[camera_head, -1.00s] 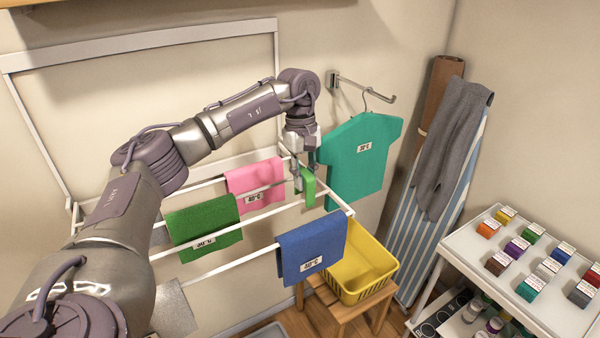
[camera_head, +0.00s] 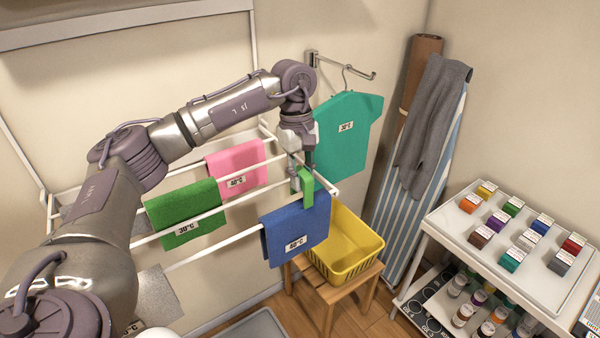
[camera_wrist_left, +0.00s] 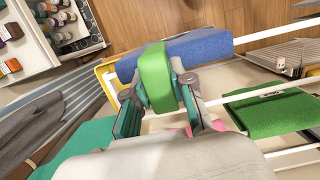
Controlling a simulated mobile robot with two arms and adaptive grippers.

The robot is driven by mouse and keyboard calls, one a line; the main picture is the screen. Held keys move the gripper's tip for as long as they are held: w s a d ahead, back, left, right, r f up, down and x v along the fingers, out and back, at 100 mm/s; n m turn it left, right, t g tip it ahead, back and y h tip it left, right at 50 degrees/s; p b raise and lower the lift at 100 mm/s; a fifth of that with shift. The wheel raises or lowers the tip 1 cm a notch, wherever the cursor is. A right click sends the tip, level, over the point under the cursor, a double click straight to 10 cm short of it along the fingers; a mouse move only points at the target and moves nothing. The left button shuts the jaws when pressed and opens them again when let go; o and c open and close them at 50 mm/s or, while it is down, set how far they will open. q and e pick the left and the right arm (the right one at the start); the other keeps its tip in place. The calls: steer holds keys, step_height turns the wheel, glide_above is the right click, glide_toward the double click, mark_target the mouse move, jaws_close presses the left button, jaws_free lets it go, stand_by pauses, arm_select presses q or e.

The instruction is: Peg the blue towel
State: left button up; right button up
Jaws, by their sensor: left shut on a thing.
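The blue towel (camera_head: 297,228) hangs over the front rail of the white drying rack (camera_head: 220,253), its label facing out. It also shows at the top of the left wrist view (camera_wrist_left: 190,52). My left gripper (camera_head: 301,180) is shut on a green peg (camera_head: 306,190). The green peg (camera_wrist_left: 155,78) sits between the fingers in the left wrist view, overlapping the blue towel's near edge. I cannot tell whether the peg touches or grips the towel. My right gripper is not in view.
A green towel (camera_head: 185,215) and a pink towel (camera_head: 237,168) hang on the rack to the left. A teal shirt (camera_head: 345,130) hangs behind my gripper. A yellow basket (camera_head: 350,262) on a wooden stool stands below right. A trolley (camera_head: 450,222) with small coloured boxes is at right.

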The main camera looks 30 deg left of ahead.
mark_target(302, 204)
arm_select(q)
steer(key=shift+f+b, duration=1.2)
steer(key=shift+f, duration=0.7)
steer(key=shift+f+b, duration=0.55)
steer(key=shift+f, duration=0.25)
steer(key=shift+s+f, duration=0.15)
steer(key=o, duration=1)
steer(key=shift+f, duration=0.1)
